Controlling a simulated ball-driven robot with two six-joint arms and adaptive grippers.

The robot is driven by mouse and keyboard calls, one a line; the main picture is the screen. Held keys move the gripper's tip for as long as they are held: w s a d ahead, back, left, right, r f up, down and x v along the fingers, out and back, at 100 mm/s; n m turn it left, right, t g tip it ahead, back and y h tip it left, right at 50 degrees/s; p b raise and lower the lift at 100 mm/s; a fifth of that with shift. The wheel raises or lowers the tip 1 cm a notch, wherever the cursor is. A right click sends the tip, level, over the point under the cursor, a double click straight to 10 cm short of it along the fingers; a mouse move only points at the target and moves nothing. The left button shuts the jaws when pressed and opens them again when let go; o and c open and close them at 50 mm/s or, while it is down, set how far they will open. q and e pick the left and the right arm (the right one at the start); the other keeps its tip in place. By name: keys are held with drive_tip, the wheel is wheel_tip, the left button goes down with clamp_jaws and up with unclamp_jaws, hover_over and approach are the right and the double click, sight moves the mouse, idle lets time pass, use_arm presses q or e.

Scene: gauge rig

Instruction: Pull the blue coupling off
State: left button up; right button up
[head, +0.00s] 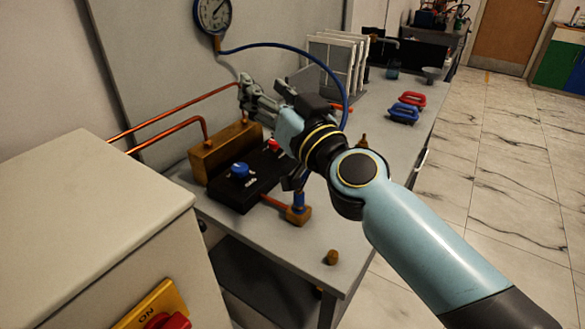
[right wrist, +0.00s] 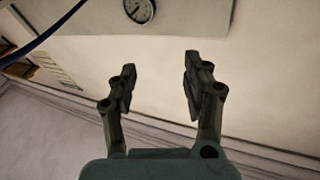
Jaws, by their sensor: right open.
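A small blue collar, which looks like the blue coupling (head: 298,201), stands on a brass fitting (head: 298,215) near the bench's front edge. My right forearm and wrist partly cover the area just above it. My right gripper (head: 251,92) is open and empty, above and behind the brass block, apart from the coupling. In the right wrist view its two fingers (right wrist: 160,78) are spread, facing the wall. My left gripper is not in view.
A black box with a blue knob (head: 240,170) sits before a brass block (head: 222,150) with copper pipes. A grey cabinet (head: 90,215) fills the left. White panels (head: 335,62) stand behind; red (head: 413,98) and blue handled pieces (head: 404,114) lie on the bench at right.

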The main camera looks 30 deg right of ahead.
drive_tip(key=w+d+r+m+g+h, duration=0.15)
drive_tip(key=d+m+g+h, duration=0.25)
drive_tip(key=d+m+h, duration=0.55)
drive_tip(key=n+g+y+p, duration=0.1)
drive_tip(key=g+y, duration=0.5)
drive_tip(key=g, duration=0.8)
approach(298, 194)
drive_tip(key=f, duration=0.1)
drive_tip(key=shift+t, duration=0.3)
drive_tip(key=x, duration=1)
drive_tip(key=shift+d+f, duration=0.25)
drive_tip(key=shift+f, duration=0.05)
drive_tip(key=shift+c, duration=0.4)
clamp_jaws()
